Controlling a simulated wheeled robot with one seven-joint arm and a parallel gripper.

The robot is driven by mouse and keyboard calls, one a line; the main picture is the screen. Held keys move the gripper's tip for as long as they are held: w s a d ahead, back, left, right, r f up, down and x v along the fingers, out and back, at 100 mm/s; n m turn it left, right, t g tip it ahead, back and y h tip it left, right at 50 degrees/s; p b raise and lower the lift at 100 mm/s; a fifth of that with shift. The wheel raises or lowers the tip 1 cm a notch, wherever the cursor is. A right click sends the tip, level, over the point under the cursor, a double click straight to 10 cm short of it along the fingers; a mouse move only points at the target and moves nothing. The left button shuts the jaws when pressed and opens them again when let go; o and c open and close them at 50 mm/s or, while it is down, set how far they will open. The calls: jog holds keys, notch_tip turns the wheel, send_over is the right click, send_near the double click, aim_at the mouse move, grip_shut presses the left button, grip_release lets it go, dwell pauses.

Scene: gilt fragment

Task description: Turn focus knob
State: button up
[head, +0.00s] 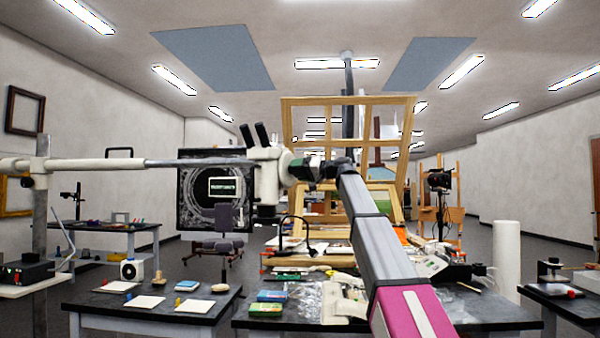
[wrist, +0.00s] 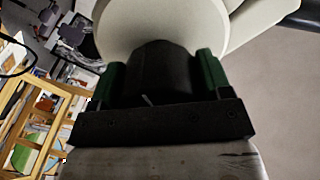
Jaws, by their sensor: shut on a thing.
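The focus knob (wrist: 162,68) is a black cylinder on the side of the pale microscope head (head: 268,172). In the wrist view it stands between the green fingers of my gripper (wrist: 162,80), one finger on each side. My gripper is shut on the knob. In the head view my gripper (head: 303,170) meets the right side of the microscope head, and the knob is mostly hidden there. The head has black eyepieces pointing up and left, and it hangs on a horizontal boom (head: 190,162).
The boom runs left to a metal post (head: 41,230). A dark panel (head: 190,215) with a lit label stands behind the microscope. A wooden easel frame (head: 290,125) rises behind my arm. Cluttered dark tables lie below, with a white roll (head: 507,258) at the right.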

jog(key=o, duration=0.9)
jog(key=shift+s+d, duration=0.1)
jog(key=shift+d, duration=0.05)
jog(key=v, duration=1)
jog(key=shift+s+d, duration=0.1)
jog(key=shift+d, duration=0.15)
dwell(0.9)
